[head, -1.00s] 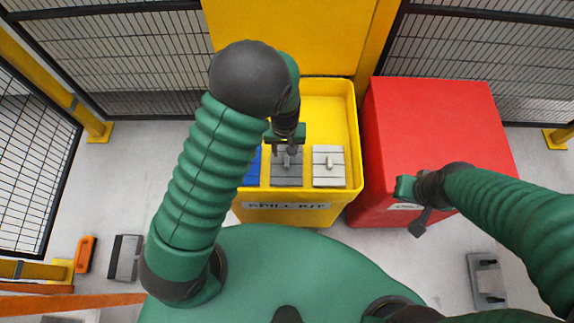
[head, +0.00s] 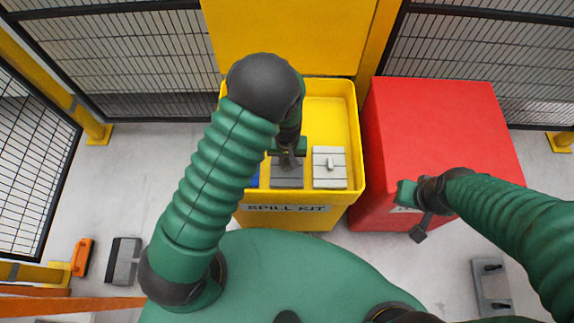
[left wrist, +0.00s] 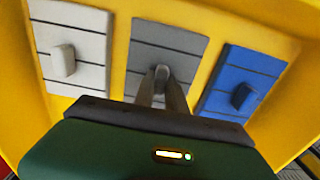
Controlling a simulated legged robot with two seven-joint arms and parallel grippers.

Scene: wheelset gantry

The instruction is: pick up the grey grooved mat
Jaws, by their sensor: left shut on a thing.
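The grey grooved mat (head: 287,178) is the middle one of three mats in the yellow spill kit bin, between a blue mat and a pale mat. It also shows in the left wrist view (left wrist: 164,50), with dark grooves and a small upright tab. My left gripper (head: 288,161) is over this mat and is shut on its tab; its fingers (left wrist: 162,88) are on either side of the tab in the left wrist view. The mat looks level with its neighbours. My right gripper (head: 412,200) is beside the red box; its fingers are unclear.
The pale mat (head: 329,168) lies to the right and the blue mat (left wrist: 241,85) on the other side. The yellow bin's rim (head: 357,135) surrounds them. A red box (head: 440,125) stands close at right. Mesh fencing (head: 100,60) closes the back.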

